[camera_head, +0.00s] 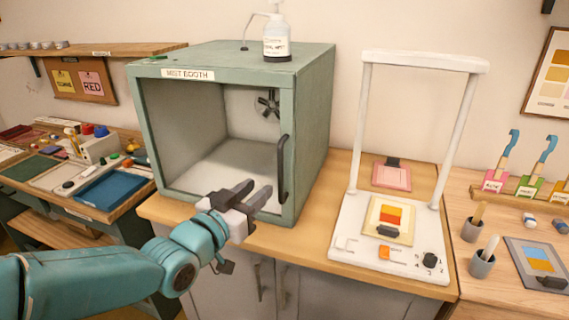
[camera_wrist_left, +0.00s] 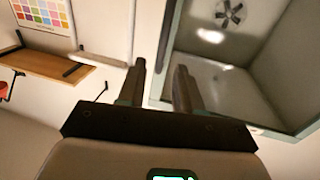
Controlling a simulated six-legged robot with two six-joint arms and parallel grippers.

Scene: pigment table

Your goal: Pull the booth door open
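The green mist booth (camera_head: 315,115) stands on the wooden counter. Its front shows a framed opening with the inside visible, and I cannot tell whether clear glass fills it. A dark upright handle (camera_head: 283,168) sits on the right side of the front. My left gripper (camera_head: 257,191) is in front of the booth's lower front, just left of the handle's lower end. Its two fingers are apart and nothing shows between them. My right gripper is out of view.
A pump bottle (camera_head: 276,38) stands on the booth. Right of it, a white stand (camera_head: 348,220) with a tall frame holds a colour card. Cups (camera_head: 473,230) and brushes stand further right. Trays and a blue mat (camera_head: 113,188) lie on the left bench. Cabinet doors are below the counter.

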